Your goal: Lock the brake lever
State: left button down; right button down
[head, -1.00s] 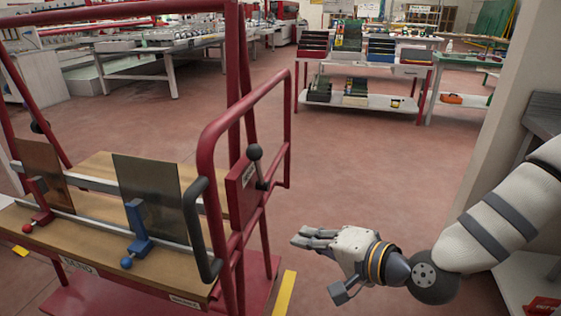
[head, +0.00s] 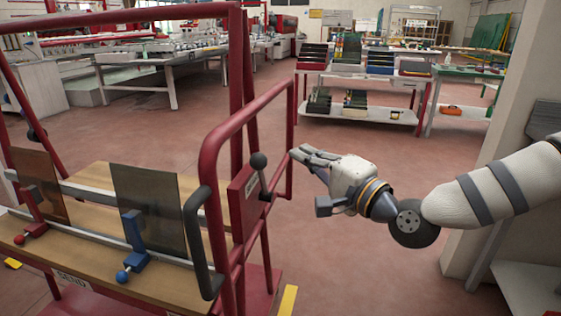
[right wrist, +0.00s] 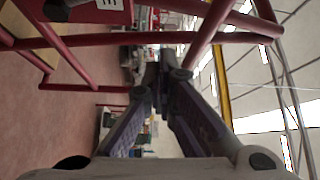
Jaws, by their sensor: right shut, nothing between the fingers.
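The brake lever (head: 264,178) has a round black knob and a short shaft. It is mounted on a red plate (head: 242,195) at the near right end of the red cart (head: 208,140), its knob up and leaning slightly left. My right gripper (head: 297,154) is shut and empty, to the right of the lever at about knob height in the picture, clear of the knob. In the right wrist view its fingers (right wrist: 165,62) meet at the tips. The red plate with a white label shows at the top left there (right wrist: 90,12). My left gripper is not in view.
The cart's red rails and a black handle (head: 199,245) stand around the lever. Two dark panels (head: 150,208) stand on the cart's wooden deck (head: 95,260), beside red and blue clamps. A shelf unit (head: 360,100) stands behind. The floor between is clear.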

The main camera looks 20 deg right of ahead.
aim_at(263, 177)
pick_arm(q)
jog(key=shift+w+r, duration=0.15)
pick_arm(e)
jog(key=a, duration=0.2)
jog(key=w+a, duration=0.1)
jog(key=a, duration=0.1)
jog(key=shift+w+a, duration=0.1)
jog(key=shift+a, duration=0.1)
jog(key=shift+f, duration=0.15)
